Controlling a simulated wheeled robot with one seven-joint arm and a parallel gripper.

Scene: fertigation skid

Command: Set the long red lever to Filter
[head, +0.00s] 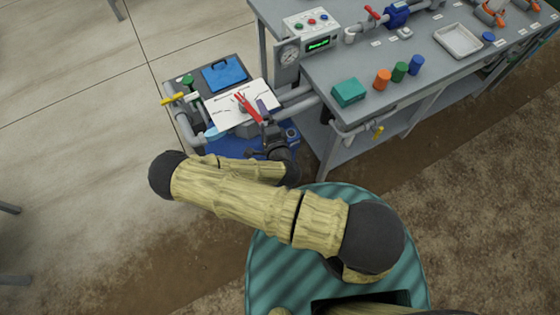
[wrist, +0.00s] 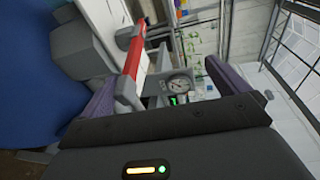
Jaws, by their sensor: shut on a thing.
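The plate's writing is too small to read, so I cannot tell which mark the lever is at. My gripper (head: 261,108) is at the lever, its purple finger beside the red arm. In the wrist view the red lever (wrist: 133,58), with its grey end, runs between the purple fingers of my gripper (wrist: 165,72), close against the left one. The gripper is shut on the lever; the contact itself is partly hidden.
A blue box (head: 224,74) lies behind the plate, and a yellow-handled valve (head: 172,99) is at left. Grey pipe (head: 298,96) runs beside the lever. The larger bench (head: 400,60) holds a teal block (head: 348,92), small cylinders and a tray (head: 458,40).

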